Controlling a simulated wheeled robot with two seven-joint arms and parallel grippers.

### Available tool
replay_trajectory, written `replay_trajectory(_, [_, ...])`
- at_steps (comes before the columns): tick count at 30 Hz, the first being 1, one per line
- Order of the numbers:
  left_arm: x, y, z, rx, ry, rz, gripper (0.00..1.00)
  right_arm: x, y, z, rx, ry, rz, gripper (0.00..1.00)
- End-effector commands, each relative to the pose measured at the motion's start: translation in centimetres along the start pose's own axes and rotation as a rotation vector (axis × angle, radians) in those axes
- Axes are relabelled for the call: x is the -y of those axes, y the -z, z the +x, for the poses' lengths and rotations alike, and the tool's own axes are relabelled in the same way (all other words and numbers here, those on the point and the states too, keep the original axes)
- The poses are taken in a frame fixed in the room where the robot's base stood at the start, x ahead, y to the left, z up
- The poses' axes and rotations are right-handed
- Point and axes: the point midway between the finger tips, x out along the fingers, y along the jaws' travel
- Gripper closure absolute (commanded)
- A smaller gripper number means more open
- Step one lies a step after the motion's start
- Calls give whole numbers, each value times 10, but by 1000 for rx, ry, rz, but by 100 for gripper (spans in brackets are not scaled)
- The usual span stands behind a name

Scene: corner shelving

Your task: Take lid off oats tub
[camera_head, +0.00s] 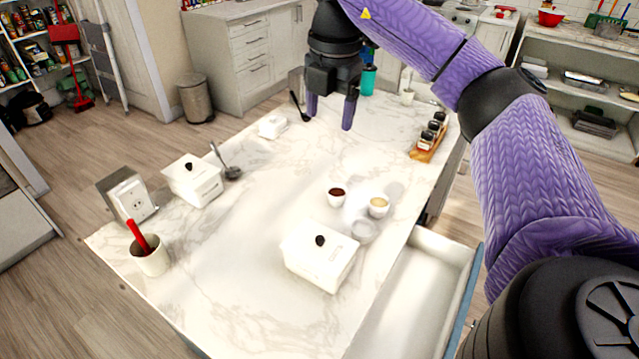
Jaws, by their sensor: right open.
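A white square tub (318,266) with a black-knobbed lid stands on the marble counter near the front. A similar white tub (196,188) with a black-knobbed lid stands further left. Both lids are on, and I cannot read which tub is the oats one. My right gripper (330,111) is open and empty above the far part of the counter, well behind the front tub and pointing down. My left gripper is out of view.
Small bowls with dark (337,199) and beige (378,208) contents and a clear bowl (363,231) stand behind the front tub. A spice rack (428,143) is at the right edge. A cup (150,258) with a red handle is at left. A drawer (440,253) stands open at right.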

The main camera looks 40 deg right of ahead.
Motion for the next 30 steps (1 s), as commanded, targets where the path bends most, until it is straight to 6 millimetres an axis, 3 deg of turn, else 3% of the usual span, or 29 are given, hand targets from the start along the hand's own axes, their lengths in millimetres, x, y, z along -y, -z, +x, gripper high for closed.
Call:
replay_trajectory(7, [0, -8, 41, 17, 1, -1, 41, 1, 0, 45, -3, 10, 0, 26])
replay_trajectory(11, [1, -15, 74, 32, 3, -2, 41, 2, 1, 82, -6, 21, 0, 26])
replay_trajectory(21, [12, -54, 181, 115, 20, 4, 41, 4, 1, 212, -19, 68, 0, 26])
replay_trajectory(30, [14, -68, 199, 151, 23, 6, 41, 6, 1, 246, -21, 75, 1, 26])
